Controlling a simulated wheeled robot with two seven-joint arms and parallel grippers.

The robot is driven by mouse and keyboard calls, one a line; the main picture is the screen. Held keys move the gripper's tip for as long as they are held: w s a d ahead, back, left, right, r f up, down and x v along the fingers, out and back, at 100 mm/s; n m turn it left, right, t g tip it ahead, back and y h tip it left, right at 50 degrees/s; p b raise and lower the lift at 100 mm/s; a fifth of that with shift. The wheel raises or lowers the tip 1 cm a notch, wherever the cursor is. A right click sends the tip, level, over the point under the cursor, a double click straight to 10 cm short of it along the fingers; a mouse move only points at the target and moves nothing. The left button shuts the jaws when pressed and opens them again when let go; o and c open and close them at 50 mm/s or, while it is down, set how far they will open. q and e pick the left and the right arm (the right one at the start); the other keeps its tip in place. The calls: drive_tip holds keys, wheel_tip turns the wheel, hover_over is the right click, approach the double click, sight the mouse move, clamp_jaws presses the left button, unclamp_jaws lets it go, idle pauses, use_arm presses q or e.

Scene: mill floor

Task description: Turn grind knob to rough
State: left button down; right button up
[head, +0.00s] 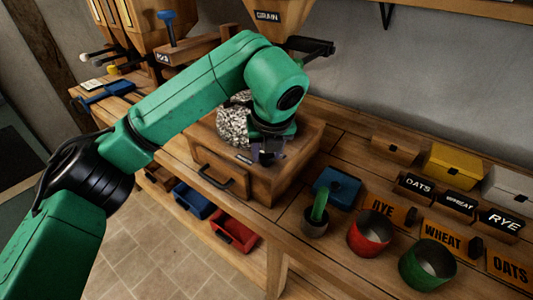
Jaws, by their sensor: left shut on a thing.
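The mill is a wooden box (220,178) with a drawer and a dark handle on its front. A speckled grey stone (232,130) shows on top, partly behind my green left arm. My left gripper (268,157) points down at the top front of the box, right of the stone. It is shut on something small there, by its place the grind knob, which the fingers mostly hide. A small label (244,159) lies just left of the fingers, too small to read. I cannot tell which setting the knob points to. My right gripper is not in view.
Right of the mill stand a blue box (338,185), a dark cup with a green thing in it (315,222), a red pot (369,233) and a green pot (427,265). Signs read RYE, WHEAT and OATS. Blue and red bins (234,236) sit below the bench.

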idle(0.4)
use_arm(q)
drive_tip(key=shift+c, duration=2.1)
unclamp_jaws()
drive_tip(key=shift+r, duration=0.1)
drive_tip(key=v, duration=1.4)
drive_tip(key=shift+r, duration=0.2)
